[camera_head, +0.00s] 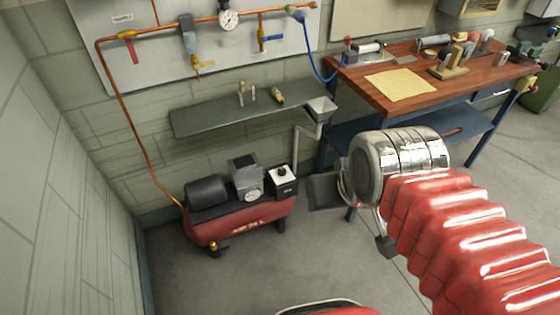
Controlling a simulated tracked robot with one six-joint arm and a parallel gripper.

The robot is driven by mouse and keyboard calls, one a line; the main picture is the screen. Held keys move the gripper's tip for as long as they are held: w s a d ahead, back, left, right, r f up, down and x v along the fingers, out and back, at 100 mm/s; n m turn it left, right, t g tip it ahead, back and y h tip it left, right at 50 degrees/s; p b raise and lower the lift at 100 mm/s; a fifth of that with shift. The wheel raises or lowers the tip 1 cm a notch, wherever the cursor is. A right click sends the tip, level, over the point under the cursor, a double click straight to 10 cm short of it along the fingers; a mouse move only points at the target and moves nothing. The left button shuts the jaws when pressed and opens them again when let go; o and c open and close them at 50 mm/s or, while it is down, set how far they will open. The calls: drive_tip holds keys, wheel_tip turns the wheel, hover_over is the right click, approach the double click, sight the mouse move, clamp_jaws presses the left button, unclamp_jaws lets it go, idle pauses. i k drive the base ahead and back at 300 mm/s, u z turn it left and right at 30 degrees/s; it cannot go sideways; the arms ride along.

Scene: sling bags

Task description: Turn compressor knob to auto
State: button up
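A red air compressor (240,224) with a black motor and pump on top stands on the floor by the back wall, left of centre. A white box with a dark knob (282,173) sits on its right end. The knob's setting is too small to read. My arm comes in from the lower right, red bellows and a silver wrist.
A grey wall shelf (225,112) with small fittings hangs above the compressor. A copper pipe (125,115) runs down the wall to it. A wooden workbench (440,75) with tools and a cloth (400,85) stands at the right. The floor (250,275) before the compressor is clear.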

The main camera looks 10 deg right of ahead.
sight(282, 172)
drive_tip(key=u, duration=0.3)
drive_tip(key=i, duration=1.3)
drive_tip(key=u, duration=0.3)
